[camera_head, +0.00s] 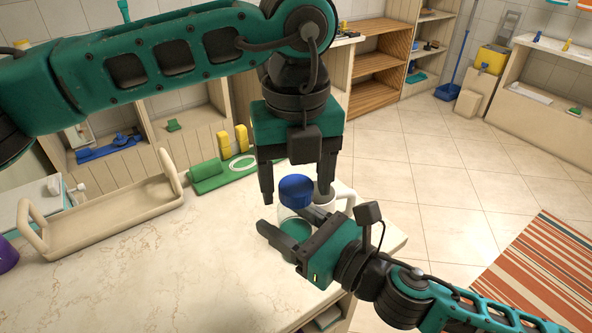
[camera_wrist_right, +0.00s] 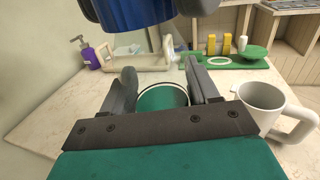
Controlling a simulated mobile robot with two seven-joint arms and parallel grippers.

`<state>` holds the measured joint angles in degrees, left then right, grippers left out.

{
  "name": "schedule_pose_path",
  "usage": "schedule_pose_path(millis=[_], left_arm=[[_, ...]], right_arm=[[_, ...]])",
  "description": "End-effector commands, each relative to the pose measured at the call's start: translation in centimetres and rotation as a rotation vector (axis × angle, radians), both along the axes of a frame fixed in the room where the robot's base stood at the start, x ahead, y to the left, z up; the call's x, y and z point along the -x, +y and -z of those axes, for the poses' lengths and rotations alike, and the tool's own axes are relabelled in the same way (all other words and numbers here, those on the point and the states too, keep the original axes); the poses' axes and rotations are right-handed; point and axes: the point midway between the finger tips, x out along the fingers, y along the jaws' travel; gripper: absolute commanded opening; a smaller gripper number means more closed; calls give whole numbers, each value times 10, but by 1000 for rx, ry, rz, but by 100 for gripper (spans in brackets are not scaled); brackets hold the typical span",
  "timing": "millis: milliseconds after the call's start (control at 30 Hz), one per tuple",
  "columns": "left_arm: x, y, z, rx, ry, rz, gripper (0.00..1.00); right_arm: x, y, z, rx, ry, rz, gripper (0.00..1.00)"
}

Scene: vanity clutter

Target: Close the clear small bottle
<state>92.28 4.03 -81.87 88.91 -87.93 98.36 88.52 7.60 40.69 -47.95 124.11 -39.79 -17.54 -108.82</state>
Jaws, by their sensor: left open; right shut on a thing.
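The clear small bottle (camera_head: 293,219) stands near the counter's right edge, with green inside. My right gripper (camera_head: 282,238) is shut on its body from the front right. In the right wrist view the bottle's round rim (camera_wrist_right: 163,97) shows between the fingers of that gripper (camera_wrist_right: 162,92). A blue cap (camera_head: 295,189) is above the bottle; it also shows at the top of the right wrist view (camera_wrist_right: 135,12). My left gripper (camera_head: 295,188) points down from above, open, its fingers on either side of the cap. I cannot tell whether they touch it.
A white mug (camera_wrist_right: 262,98) stands right beside the bottle, partly hidden in the head view. A beige tray (camera_head: 110,215) lies at the left, and a green mat (camera_head: 222,174) at the back. A purple pump bottle (camera_wrist_right: 88,52) stands far left. The counter's front left is clear.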

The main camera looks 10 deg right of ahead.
Motion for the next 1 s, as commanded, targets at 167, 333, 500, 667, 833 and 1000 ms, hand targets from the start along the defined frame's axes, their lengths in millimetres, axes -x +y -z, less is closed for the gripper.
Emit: schedule_pose_path(millis=[167,333,500,667,833,1000], left_arm=[[0,0,0,0,0,0,57],[0,0,0,0,1,0,40],[0,0,0,0,0,0,24],[0,0,0,0,0,0,10],[0,0,-1,-1,0,73,9],[0,0,0,-1,1,350,9]], right_arm=[[0,0,-1,-1,-3,0,0],[0,0,-1,-1,-3,0,0],[0,0,-1,-1,-3,0,0],[0,0,-1,-1,-2,0,0],[0,0,-1,-1,-2,0,0],[0,0,-1,-1,-2,0,0]])
